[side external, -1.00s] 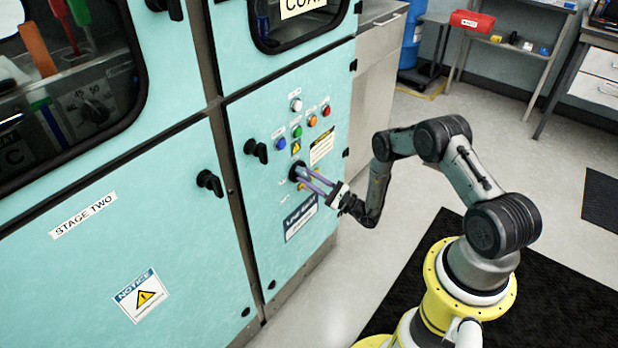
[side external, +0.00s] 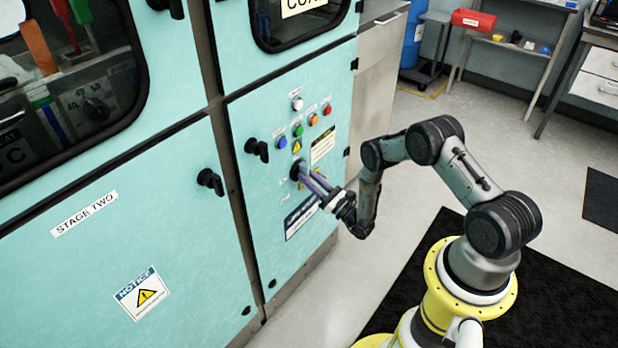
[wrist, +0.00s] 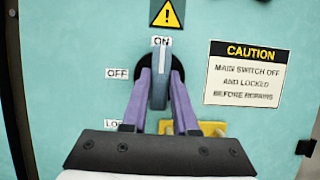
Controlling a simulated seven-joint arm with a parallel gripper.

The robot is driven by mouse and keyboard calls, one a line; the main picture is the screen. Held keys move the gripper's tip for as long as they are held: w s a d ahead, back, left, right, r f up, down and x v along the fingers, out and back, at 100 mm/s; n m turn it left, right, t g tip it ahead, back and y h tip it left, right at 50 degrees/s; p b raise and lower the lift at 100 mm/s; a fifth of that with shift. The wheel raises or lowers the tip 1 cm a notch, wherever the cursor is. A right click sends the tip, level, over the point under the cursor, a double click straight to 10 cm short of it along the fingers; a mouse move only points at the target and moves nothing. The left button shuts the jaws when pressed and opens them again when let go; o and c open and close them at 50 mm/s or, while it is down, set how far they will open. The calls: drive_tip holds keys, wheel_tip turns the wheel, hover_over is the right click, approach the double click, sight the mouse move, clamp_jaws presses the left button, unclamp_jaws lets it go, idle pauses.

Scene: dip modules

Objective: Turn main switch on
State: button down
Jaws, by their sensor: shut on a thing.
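The main switch (wrist: 161,78) is a grey handle on a round black base on the teal panel. Its white line points straight up at the ON label (wrist: 161,41). The OFF label (wrist: 117,73) is to its left, and another label, partly hidden, is below left. My gripper (wrist: 159,98) has its purple fingers on either side of the handle, shut on it. In the side external view my gripper (side external: 304,173) reaches the panel from the right, and its fingers hide most of the switch (side external: 295,168).
A caution sign (wrist: 245,73) is right of the switch. A yellow piece (wrist: 208,128) is below right, partly behind the gripper. Coloured buttons, including a green one (side external: 298,130), sit above the switch. Black door handles (side external: 257,150) are to the left.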

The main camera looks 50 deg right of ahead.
drive_tip(key=c, duration=0.7)
unclamp_jaws()
drive_tip(key=v, duration=1.4)
drive_tip(key=shift+w, duration=0.1)
